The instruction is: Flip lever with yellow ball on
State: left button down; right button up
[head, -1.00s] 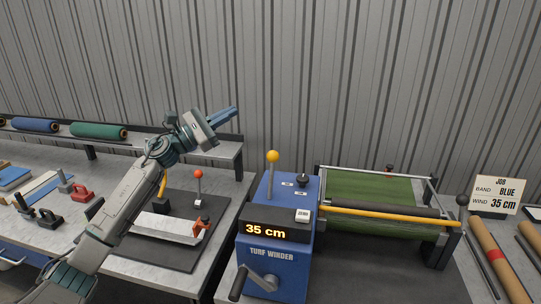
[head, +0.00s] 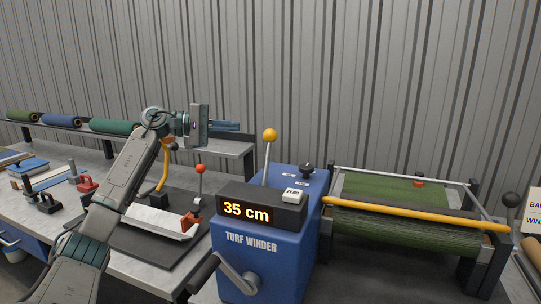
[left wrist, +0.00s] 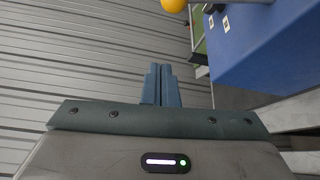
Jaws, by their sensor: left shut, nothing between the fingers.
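The yellow ball (head: 270,135) tops a thin upright metal lever (head: 267,163) on the blue turf winder (head: 262,245). The lever leans only slightly in the head view. My left gripper (head: 238,125) is shut and empty, its blue fingers pointing right toward the ball with a small gap in the picture. In the left wrist view the shut fingers (left wrist: 161,88) show at the middle, and the yellow ball (left wrist: 174,4) is at the top edge, partly cut off, beyond the fingertips. My right gripper is not in view.
The winder's display (head: 246,210) reads 35 cm, with a white ZERO button (head: 293,195) and a black knob (head: 306,169) near the lever. A red-ball lever (head: 200,169) stands on the left bench. A yellow bar (head: 420,217) crosses the green turf roller at right.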

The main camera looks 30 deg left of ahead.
aim_at(268, 159)
pick_arm(q)
jog(key=shift+f+b, duration=0.3)
jog(key=shift+f, duration=0.45)
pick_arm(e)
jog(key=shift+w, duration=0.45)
pick_arm(q)
jog(key=shift+d, duration=0.1)
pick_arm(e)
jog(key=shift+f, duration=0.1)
